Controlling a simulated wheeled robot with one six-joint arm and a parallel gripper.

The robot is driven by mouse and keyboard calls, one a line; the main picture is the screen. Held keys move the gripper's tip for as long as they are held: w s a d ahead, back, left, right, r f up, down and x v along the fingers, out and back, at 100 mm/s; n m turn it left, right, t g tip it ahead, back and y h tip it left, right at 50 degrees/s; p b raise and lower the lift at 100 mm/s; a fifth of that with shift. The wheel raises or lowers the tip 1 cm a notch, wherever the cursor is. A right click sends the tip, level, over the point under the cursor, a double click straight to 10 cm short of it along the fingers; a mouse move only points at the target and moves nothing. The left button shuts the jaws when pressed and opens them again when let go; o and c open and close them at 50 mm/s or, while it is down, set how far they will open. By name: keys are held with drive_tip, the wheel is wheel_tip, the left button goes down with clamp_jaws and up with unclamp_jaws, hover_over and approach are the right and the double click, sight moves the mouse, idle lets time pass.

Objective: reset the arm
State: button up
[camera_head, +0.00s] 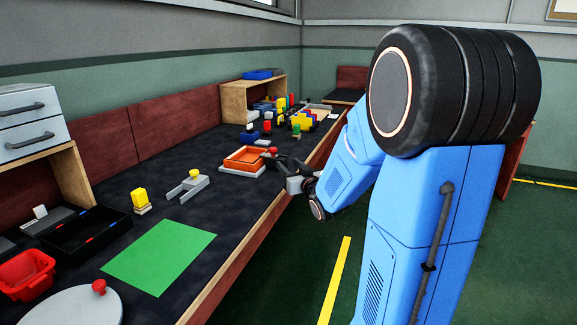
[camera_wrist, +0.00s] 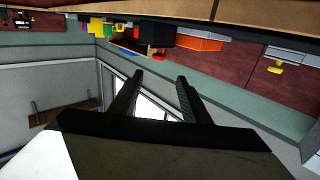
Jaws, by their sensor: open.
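My blue arm (camera_head: 345,165) reaches over the front edge of the dark bench from the right. My gripper (camera_head: 280,162) is beside the orange tray (camera_head: 246,158) in the head view, and its tips are small and dark there. In the wrist view my gripper (camera_wrist: 160,80) shows two dark fingers spread apart, with nothing between them but the window and wall behind. The wrist view is upside down, with the bench along the top. The orange tray also shows there (camera_wrist: 198,44), apart from the fingers.
A grey fixture with a yellow knob (camera_head: 194,182), a yellow block (camera_head: 139,198), a green mat (camera_head: 160,260), a black tray (camera_head: 118,226) and a red bin (camera_head: 27,272) stand along the bench. Several coloured parts crowd its far end. The green floor (camera_head: 300,270) in front is clear.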

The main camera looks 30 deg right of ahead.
idle(0.4)
drive_tip(key=s+a+f+g, duration=0.2)
drive_tip(key=s+a+g, duration=0.2)
drive_tip(key=s, duration=0.8)
drive_tip(key=s+a+f+n+g+y, duration=0.1)
drive_tip(key=s+a+g, duration=0.3)
drive_tip(key=s+a, duration=0.4)
drive_tip(key=s+a+f+g+y, duration=0.1)
drive_tip(key=s+a+f+g, duration=0.2)
drive_tip(key=s, duration=1.4)
drive_tip(key=a+g, duration=0.2)
drive_tip(key=a, duration=0.1)
drive_tip(key=shift+a+f, duration=0.15)
drive_tip(key=shift+a, duration=0.1)
